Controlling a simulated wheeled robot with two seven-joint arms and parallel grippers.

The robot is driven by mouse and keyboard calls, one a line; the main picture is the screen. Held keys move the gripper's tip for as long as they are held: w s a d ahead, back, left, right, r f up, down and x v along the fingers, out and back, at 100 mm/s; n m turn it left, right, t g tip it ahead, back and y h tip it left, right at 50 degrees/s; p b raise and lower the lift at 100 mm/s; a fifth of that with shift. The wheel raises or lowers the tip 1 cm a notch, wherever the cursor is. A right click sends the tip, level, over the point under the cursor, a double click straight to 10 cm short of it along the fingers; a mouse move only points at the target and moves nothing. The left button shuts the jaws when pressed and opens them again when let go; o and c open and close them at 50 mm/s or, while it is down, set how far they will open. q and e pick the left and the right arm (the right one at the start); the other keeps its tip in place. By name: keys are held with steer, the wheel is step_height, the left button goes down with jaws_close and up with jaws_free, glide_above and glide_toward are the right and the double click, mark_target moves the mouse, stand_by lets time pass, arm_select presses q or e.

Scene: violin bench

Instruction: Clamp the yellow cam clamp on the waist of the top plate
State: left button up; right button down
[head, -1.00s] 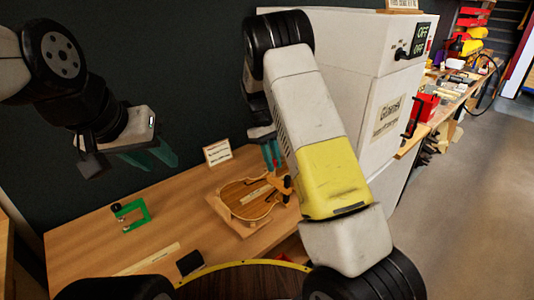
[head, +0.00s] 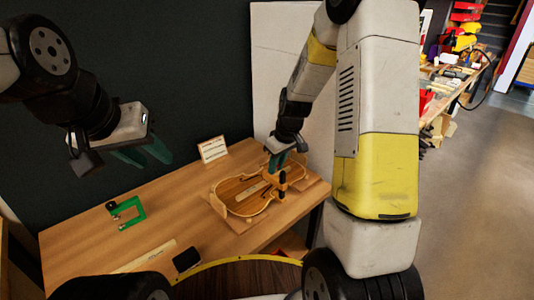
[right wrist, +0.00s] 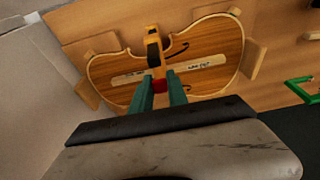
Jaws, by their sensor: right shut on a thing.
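The violin top plate (head: 240,190) lies on a wooden cradle on the bench; it also shows in the right wrist view (right wrist: 215,62). The cam clamp (head: 282,183) has a black bar with a yellow-orange end in the right wrist view (right wrist: 153,52), and a red part between my fingertips. My right gripper (head: 275,163) is shut on this clamp, which stands at the plate's waist. In the right wrist view the bar crosses the waist edge; I cannot tell whether its jaws touch the wood. My left gripper (head: 145,156) is open and empty above the bench's left side.
A wooden strip (head: 148,256) and a dark block (head: 187,260) lie near the front edge. A small sign (head: 213,150) stands behind the plate. The bench between the green clamp and cradle is clear.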

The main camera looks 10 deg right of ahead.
steer(key=shift+s+d+f+t+y, duration=0.3)
steer(key=shift+t+y, duration=0.2)
steer(key=shift+t, duration=0.2)
steer(key=shift+f, duration=0.1)
steer(key=c, duration=1.3)
jaws_free()
steer(key=shift+v, duration=3.9)
steer(key=shift+s, duration=0.15)
steer(key=s+r+m, duration=0.2)
steer(key=s+r, duration=0.3)
steer(key=s, duration=0.1)
steer(key=s+a+r+m+t, duration=0.1)
steer(key=s+r+m, duration=0.1)
steer(key=s+r, duration=0.4)
steer(key=s+a+r+m+t, duration=0.1)
steer(key=s+r+m, duration=0.1)
steer(key=s+r, duration=0.3)
steer(key=shift+s+r, duration=0.2)
steer(key=shift+s, duration=0.65)
steer(key=shift+s+r, duration=0.2)
steer(key=shift+s, duration=0.7)
